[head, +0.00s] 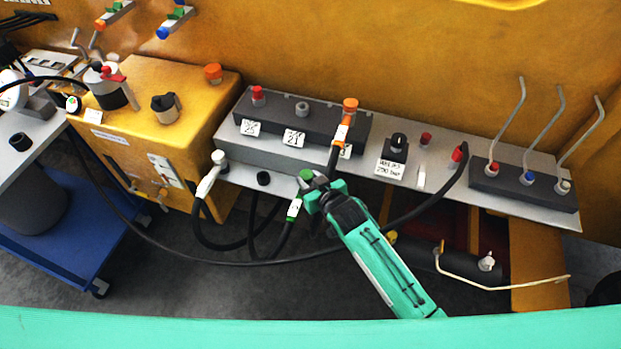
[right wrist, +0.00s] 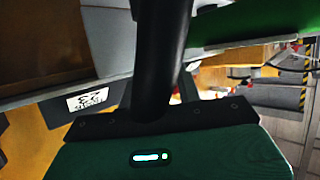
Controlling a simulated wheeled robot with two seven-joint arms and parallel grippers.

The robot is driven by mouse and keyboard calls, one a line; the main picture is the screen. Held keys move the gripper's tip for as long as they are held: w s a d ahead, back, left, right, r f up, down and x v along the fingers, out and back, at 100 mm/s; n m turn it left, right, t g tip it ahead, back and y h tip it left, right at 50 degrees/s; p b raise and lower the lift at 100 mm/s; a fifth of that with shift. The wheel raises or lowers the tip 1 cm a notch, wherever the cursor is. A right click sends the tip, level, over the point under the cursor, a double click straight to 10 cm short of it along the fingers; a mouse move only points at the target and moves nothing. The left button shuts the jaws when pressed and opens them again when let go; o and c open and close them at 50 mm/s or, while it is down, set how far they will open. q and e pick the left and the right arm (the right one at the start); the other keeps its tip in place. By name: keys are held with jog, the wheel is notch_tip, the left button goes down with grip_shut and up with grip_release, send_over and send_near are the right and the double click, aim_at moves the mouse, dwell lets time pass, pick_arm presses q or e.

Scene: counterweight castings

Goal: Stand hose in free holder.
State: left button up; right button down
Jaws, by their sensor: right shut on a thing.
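My right gripper (head: 322,192) is shut on a black hose (head: 334,160) in front of the panel. The hose rises from the jaws to an orange-and-white tag (head: 342,132) and an orange end (head: 350,105). This end overlaps the right part of the dark holder block (head: 325,125); I cannot tell whether it is seated or above it. The block also carries a red-topped fitting (head: 258,91) and a bare grey fitting (head: 302,109) with a dark centre. In the right wrist view, the thick black hose (right wrist: 160,60) stands up from my gripper. My left gripper is not in view.
A green-ended hose (head: 306,174) is close beside my right gripper. A white-tagged hose (head: 206,184) hangs at left, and a red-ended hose (head: 457,154) at right. Bent levers (head: 508,120) rise at the right. A blue trolley (head: 60,235) stands lower left.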

jog(key=shift+f+b, duration=0.4)
jog(key=shift+f, duration=0.4)
jog(key=c, duration=0.9)
grip_release()
jog(key=shift+f, duration=0.1)
jog(key=b+v, duration=0.2)
jog(key=v, duration=1.2)
